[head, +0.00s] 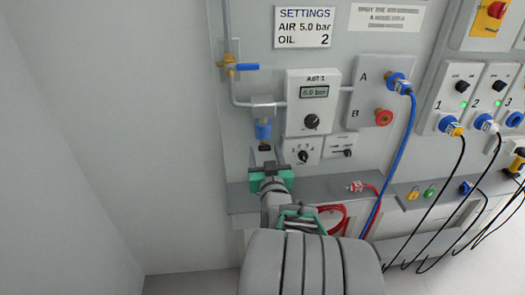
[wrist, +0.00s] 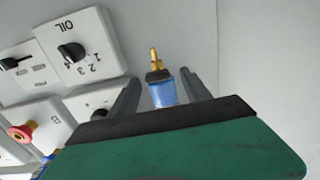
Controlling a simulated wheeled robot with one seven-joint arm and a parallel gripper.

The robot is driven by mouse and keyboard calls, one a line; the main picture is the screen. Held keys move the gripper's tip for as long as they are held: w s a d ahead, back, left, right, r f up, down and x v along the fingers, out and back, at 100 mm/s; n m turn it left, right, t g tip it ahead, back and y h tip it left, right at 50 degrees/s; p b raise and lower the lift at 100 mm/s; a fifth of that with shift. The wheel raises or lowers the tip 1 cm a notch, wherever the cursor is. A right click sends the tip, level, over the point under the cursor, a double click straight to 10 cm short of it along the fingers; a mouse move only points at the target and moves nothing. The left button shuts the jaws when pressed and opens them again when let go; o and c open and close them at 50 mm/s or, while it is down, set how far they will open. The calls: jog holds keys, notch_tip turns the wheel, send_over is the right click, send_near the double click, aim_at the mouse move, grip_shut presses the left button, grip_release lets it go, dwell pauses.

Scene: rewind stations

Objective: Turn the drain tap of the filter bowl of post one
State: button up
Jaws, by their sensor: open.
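The filter bowl (head: 263,130) is a small blue cylinder below a grey bracket on the wall panel, left of the AIR 1 unit. A dark fitting shows at its lower end in the head view. In the wrist view the blue bowl (wrist: 162,94) has a dark collar and a brass drain tap (wrist: 154,58) at its end. My gripper (head: 264,155) is open, just below the bowl in the head view. In the wrist view its two grey fingers stand on either side of the bowl, with gaps and nothing held. The exact depth is unclear.
The AIR 1 unit (head: 312,102) with a knob and display is right of the bowl. A blue-handled valve (head: 243,67) sits on the pipe above left. A grey ledge (head: 325,188) runs below, with a red hose. The wall to the left is bare.

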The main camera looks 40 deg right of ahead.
jog(key=shift+w+d, duration=0.15)
jog(key=shift+w, duration=0.15)
jog(key=shift+s, duration=0.1)
jog(key=shift+d, duration=0.1)
jog(key=shift+c, duration=0.3)
jog(key=shift+c, duration=0.7)
grip_shut()
